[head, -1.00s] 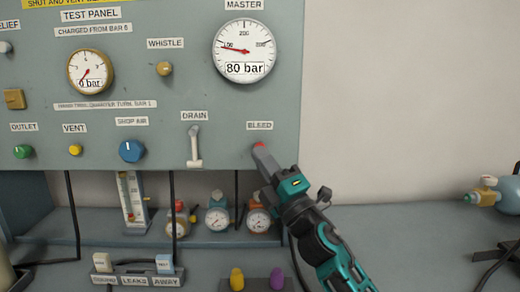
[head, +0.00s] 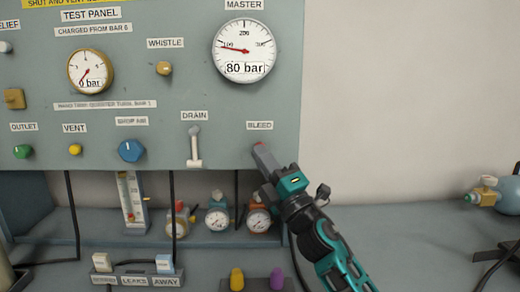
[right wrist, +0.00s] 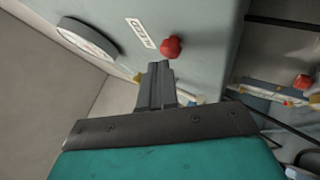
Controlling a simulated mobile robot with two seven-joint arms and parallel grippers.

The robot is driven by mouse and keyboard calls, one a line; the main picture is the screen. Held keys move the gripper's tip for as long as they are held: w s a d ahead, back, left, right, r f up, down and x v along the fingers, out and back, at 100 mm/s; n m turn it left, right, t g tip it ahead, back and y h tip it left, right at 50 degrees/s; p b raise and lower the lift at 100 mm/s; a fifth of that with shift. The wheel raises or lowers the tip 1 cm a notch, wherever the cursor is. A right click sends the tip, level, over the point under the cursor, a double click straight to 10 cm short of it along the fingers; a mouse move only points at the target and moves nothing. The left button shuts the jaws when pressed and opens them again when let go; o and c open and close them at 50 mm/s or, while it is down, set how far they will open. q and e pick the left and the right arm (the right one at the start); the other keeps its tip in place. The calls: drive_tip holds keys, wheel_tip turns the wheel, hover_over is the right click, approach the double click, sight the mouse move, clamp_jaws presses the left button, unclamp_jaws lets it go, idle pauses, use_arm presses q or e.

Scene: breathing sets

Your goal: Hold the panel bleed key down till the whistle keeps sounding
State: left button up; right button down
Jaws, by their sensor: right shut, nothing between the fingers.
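The bleed key is a red knob (head: 259,144) under the BLEED label, at the lower right corner of the grey panel (head: 225,120). It is mostly covered by my right gripper's tip in the head view; the red knob (right wrist: 171,47) shows whole in the right wrist view. My right gripper (head: 263,153) is shut and empty, its tips (right wrist: 158,68) right at the key. I cannot tell whether they touch it or whether it is pressed. The brass whistle (head: 164,68) is at the panel's upper middle. My left gripper is out of view.
The master gauge (head: 244,51) reads 80 bar and the test gauge (head: 91,71) 0 bar. The drain lever (head: 195,148) is left of the key. Several regulators (head: 218,218) stand below the panel. The wall right of the panel is bare.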

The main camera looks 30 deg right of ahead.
drive_tip(key=shift+w+d, duration=0.35)
drive_tip(key=shift+w, duration=0.1)
idle(1.8)
drive_tip(key=shift+s+a, duration=0.15)
idle(1.9)
drive_tip(key=shift+s+a, duration=0.4)
drive_tip(key=shift+s, duration=0.25)
drive_tip(key=s+a, duration=0.1)
drive_tip(key=s, duration=0.2)
drive_tip(key=s+a, duration=0.1)
drive_tip(key=shift+s+a+p, duration=0.15)
drive_tip(key=shift+a+p, duration=0.2)
drive_tip(key=shift+p, duration=0.05)
idle(0.4)
